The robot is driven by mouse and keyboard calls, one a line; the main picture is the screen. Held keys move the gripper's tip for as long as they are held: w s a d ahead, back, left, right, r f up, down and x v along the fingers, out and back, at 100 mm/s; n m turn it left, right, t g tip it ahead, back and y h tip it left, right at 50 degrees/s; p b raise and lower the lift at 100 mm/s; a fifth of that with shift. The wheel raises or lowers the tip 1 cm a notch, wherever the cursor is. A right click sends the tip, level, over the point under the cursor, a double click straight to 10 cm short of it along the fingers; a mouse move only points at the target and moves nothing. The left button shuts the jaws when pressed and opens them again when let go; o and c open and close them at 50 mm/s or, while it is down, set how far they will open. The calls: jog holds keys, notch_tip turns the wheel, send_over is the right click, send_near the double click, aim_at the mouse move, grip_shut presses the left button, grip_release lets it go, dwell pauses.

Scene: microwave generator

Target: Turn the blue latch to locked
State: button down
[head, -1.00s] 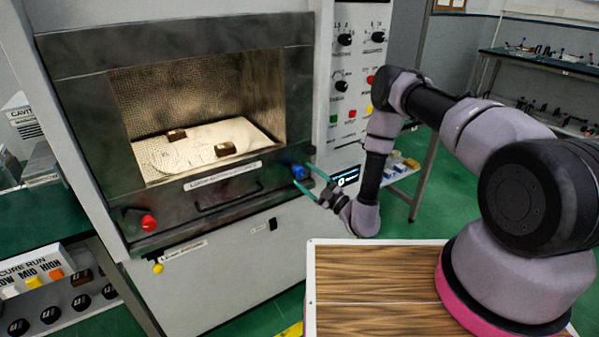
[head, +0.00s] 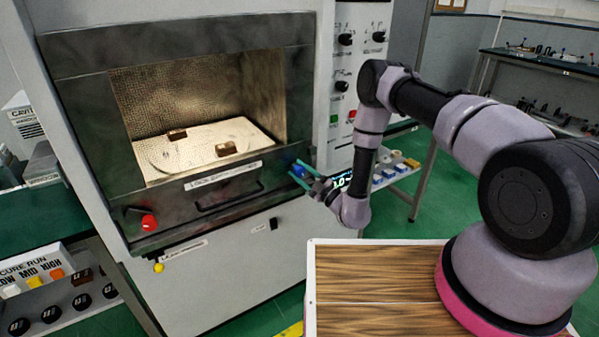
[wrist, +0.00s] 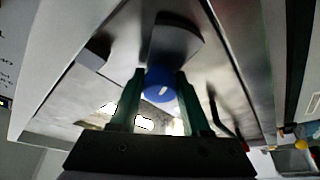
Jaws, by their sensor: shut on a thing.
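The blue latch (head: 298,171) is a small knob on the right side of the microwave's dark metal door frame. In the wrist view the blue latch (wrist: 159,84) shows a short white mark on its round face, and a dark lever or plate (wrist: 174,40) extends behind it. My gripper (head: 304,170) reaches it from the right, its green fingers on either side of the latch. In the wrist view my gripper (wrist: 160,92) is shut on the latch. Where the latch meets its mount is hidden.
A red knob (head: 148,222) sits at the door's lower left. A dark handle (head: 228,200) lies left of the latch. A control panel (head: 358,70) with knobs and buttons stands above right. Two small brown blocks are in the chamber, one here (head: 226,148).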

jog(key=shift+n, duration=0.3)
jog(key=n+g, duration=0.1)
jog(key=n, duration=0.1)
jog(key=n+g, duration=0.1)
jog(key=n, duration=0.2)
jog(key=shift+d+h, duration=0.1)
jog(key=shift+h, duration=0.2)
jog(key=n+g, duration=0.1)
jog(key=n, duration=0.2)
jog(key=shift+n+h, duration=0.4)
jog(key=n+h, duration=0.1)
jog(key=n, duration=0.1)
jog(key=n+g, duration=0.1)
jog(key=n, duration=0.1)
jog(key=shift+n+h, duration=1.2)
jog(key=shift+n, duration=0.6)
jog(key=shift+c, duration=1.8)
grip_release()
